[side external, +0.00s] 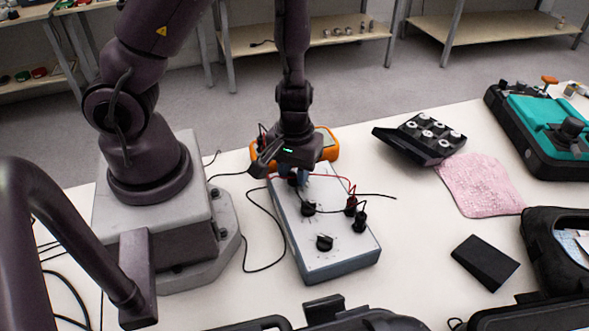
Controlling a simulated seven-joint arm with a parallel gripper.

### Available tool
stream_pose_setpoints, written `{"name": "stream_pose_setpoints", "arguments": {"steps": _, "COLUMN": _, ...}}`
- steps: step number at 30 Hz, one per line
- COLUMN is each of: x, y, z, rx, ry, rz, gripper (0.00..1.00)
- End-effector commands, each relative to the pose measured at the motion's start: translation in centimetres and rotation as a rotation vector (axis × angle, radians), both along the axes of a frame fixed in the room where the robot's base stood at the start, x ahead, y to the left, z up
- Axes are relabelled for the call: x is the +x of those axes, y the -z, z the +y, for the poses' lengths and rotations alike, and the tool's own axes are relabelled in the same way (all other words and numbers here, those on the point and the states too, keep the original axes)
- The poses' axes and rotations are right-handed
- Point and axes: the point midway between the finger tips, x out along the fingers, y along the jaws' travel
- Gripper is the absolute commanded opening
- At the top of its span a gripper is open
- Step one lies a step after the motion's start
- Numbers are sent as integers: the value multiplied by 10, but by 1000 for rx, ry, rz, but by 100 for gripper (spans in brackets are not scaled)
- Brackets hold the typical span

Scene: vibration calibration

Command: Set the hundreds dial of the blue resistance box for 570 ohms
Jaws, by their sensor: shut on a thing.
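The blue resistance box (345,262) lies on the white table in front of my arm, with a pale grey top face. It has a row of black dials along its left part: a near dial (325,243), a middle dial (309,209) and a far dial (293,181). My gripper (291,174) points down over the far end of the box, its fingers shut on the far dial. The fingers partly cover that dial, and its pointer cannot be read. The dial markings are too small to read, so I cannot tell which is the hundreds dial.
Red and black plugs (351,205) with leads stand on the box's right side. An orange meter (328,146) is behind the gripper. A black tilted rack (420,138), a pink cloth (480,187) and a black block (485,262) lie to the right. Loose cables run left of the box.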

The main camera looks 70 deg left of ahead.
Motion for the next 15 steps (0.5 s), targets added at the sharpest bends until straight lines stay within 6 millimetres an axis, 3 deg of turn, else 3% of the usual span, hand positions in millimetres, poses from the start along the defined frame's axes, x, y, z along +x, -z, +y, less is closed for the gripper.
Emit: {"name": "stream_pose_setpoints", "arguments": {"steps": 15, "x": 0, "y": 0, "z": 0, "rx": -1, "ry": -297, "rz": 0, "gripper": 5}}
